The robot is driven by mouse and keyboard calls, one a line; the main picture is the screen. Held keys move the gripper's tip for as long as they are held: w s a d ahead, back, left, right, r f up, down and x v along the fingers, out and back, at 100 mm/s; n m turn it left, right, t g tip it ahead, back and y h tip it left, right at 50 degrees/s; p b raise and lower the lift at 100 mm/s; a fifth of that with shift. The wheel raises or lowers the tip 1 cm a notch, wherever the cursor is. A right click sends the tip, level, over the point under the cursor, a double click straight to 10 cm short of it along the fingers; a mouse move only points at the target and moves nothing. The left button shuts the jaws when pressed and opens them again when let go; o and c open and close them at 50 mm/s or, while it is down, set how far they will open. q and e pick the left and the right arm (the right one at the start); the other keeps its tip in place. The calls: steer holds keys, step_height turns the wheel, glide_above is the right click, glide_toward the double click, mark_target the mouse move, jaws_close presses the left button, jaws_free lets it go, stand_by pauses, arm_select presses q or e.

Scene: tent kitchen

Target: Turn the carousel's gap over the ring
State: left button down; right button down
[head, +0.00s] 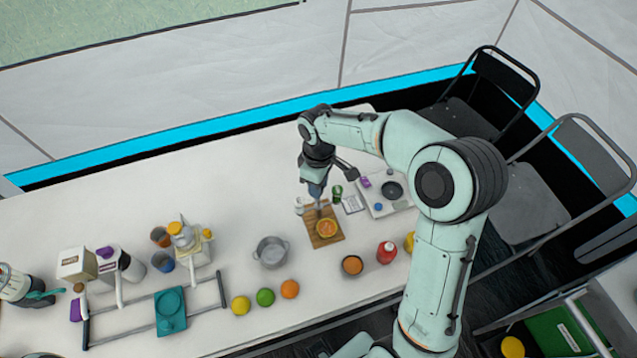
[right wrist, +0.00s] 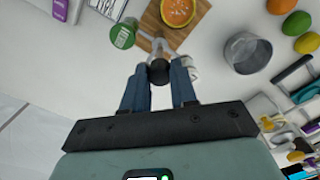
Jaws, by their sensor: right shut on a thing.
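I cannot tell for sure which thing is the carousel or which is the ring. A pale tray at the right (head: 376,207) bears a dark round disc (head: 392,190) and a small blue piece (head: 379,207). A teal plate with a round raised shape (head: 171,311) lies between dark rails at the left. My right gripper (head: 317,190) is over the back of the wooden board. In the right wrist view its fingers (right wrist: 160,68) are shut on a black-ended tool (right wrist: 158,71), whose greyish shaft points toward the board. My left gripper is not in view.
The wooden board (head: 313,239) holds a halved orange (head: 326,228). A green-lidded jar (right wrist: 123,34) stands close by. A grey pot (head: 271,252), several fruits and a red bottle (head: 386,252) stand nearer the front. The table's back left is clear.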

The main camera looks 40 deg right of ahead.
steer(key=c, duration=0.9)
jaws_free()
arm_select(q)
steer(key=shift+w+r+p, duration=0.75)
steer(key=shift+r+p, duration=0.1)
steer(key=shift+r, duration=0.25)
arm_select(e)
step_height(320, 180, up, 14)
steer(key=shift+f, duration=0.25)
